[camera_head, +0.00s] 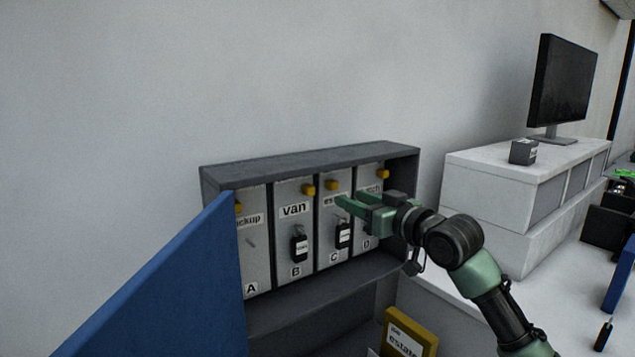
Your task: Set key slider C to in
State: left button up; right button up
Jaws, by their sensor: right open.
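The grey key cabinet (310,158) stands against the wall with panels lettered A, B, C and D. Each panel has a small yellow slider near its top. The slider on panel C (331,185) sits at the panel's upper part, left of my right gripper. My right gripper (342,204) is open, with green fingers pointing left in front of panels C and D. It partly hides the labels of both. I cannot tell whether a fingertip touches panel C. A black key tag (343,235) hangs on panel C. My left gripper is not in view.
The blue cabinet door (150,290) stands open at the left. A black key tag (299,246) hangs on panel B. A yellow "estate" box (408,335) is below the cabinet. A white counter with a monitor (563,82) is at the right.

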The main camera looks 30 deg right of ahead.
aim_at(336, 185)
jog(key=w+p, duration=0.1)
jog(key=w, duration=0.1)
jog(key=w+r+p, duration=0.1)
jog(key=w+p, duration=0.2)
jog(key=shift+w+a+r, duration=0.1)
jog(key=shift+w+r, duration=0.2)
jog(key=shift+r, duration=0.05)
jog(key=shift+w+f, duration=0.15)
jog(key=shift+w, duration=0.2)
jog(key=shift+s, duration=0.25)
jog(key=c, duration=0.9)
grip_shut()
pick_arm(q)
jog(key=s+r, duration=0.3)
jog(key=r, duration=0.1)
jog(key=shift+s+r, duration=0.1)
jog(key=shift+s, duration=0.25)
